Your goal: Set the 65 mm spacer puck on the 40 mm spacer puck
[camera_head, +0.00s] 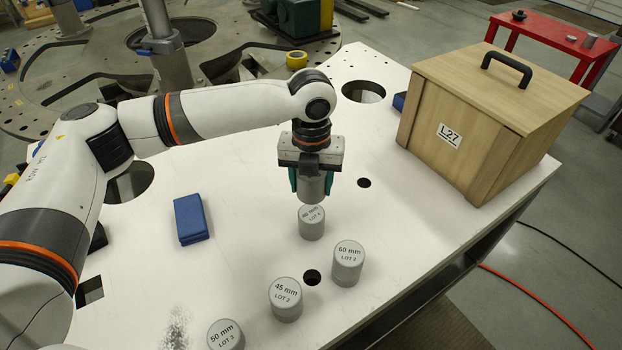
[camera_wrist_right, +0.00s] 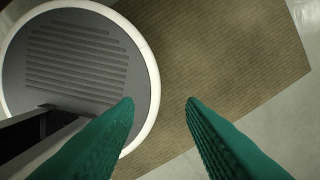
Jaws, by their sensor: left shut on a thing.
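My left gripper (camera_head: 312,188) is shut on a grey cylindrical puck (camera_head: 314,186). The held puck's label does not show, so I cannot read its size. The 40 mm spacer puck (camera_head: 312,222), marked LOT 4, stands upright on the white plate right below the held puck in the head view. The held puck overlaps its upper edge in the picture; I cannot tell whether they touch. My right gripper (camera_wrist_right: 160,101) shows in the right wrist view with its green fingers apart and nothing between them, above the floor.
Upright pucks marked 60 mm (camera_head: 348,262), 45 mm (camera_head: 286,299) and 50 mm (camera_head: 226,335) stand nearer on the white plate (camera_head: 400,240). A blue block (camera_head: 192,219) lies left. A wooden box (camera_head: 490,115) marked L27 stands right. The plate has several holes.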

